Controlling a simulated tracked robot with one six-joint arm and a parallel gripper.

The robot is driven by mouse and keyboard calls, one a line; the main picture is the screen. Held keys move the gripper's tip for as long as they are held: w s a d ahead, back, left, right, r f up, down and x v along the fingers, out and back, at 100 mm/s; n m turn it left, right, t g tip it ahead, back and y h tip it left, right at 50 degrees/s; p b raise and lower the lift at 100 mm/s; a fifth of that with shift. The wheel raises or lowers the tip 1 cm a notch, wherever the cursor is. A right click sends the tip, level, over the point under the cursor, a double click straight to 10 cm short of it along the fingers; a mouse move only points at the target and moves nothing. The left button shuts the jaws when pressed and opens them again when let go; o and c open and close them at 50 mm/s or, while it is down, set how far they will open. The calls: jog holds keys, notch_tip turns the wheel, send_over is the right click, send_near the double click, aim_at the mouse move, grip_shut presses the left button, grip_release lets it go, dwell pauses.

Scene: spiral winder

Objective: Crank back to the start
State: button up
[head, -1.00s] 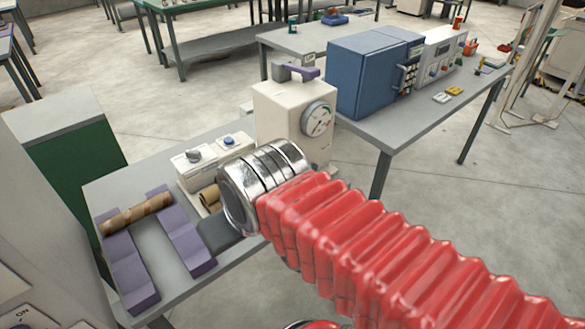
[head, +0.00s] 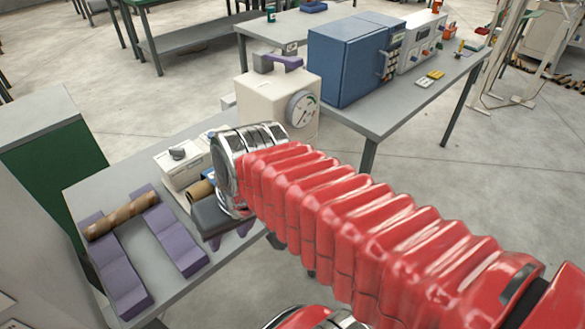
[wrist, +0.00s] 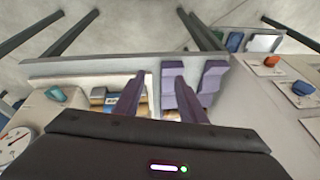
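A beige cabinet (head: 275,98) with a round gauge (head: 303,108) has a grey-and-purple lever (head: 278,63) on top, which looks like a crank. My gripper (head: 230,242) is in front of and below this cabinet, near the table's front edge, apart from the lever. In the wrist view its two purple fingers (wrist: 158,98) stand apart with a gap between them; nothing is clearly held. A brown cardboard tube (head: 122,217) lies across two purple cradles (head: 178,240) left of my gripper. My red arm and silver wrist hide part of the table and the cabinet's lower front.
A small white box with a grey knob (head: 180,165) and a short cardboard roll (head: 201,190) sit behind my gripper. A blue cabinet (head: 352,60) stands on the bench (head: 385,118) at the right. A green cabinet (head: 58,165) is at the left.

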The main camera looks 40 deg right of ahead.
notch_tip(320, 180, down, 7)
jog(key=w+m+g+y, duration=0.1)
jog(key=m+g+y, duration=0.1)
jog(key=m+y, duration=0.4)
jog(key=w+d+f+m+t+y, duration=0.1)
jog(key=w+d+m+t+y, duration=0.15)
jog(key=d+m+t, duration=0.35)
jog(key=w+d+f+m+t+y, duration=0.1)
jog(key=w+d+f+m+t, duration=0.2)
jog(key=d, duration=0.4)
jog(key=s+d+f+m+t+h, duration=0.1)
jog(key=d+m+t+h, duration=0.1)
jog(key=d, duration=0.4)
jog(key=s+d+f+m+t+h, duration=0.1)
jog(key=d+f+m+t+h, duration=0.1)
jog(key=d+m+h, duration=0.2)
jog(key=s+d+f+m+t+h, duration=0.1)
jog(key=d+f+m+t+h, duration=0.1)
jog(key=d, duration=0.7)
jog(key=m+t+h, duration=0.1)
jog(key=m+h, duration=0.1)
jog(key=shift+s+m, duration=0.15)
jog(key=shift+m, duration=0.15)
jog(key=shift+w+a, duration=0.15)
jog(key=shift+w, duration=6.75)
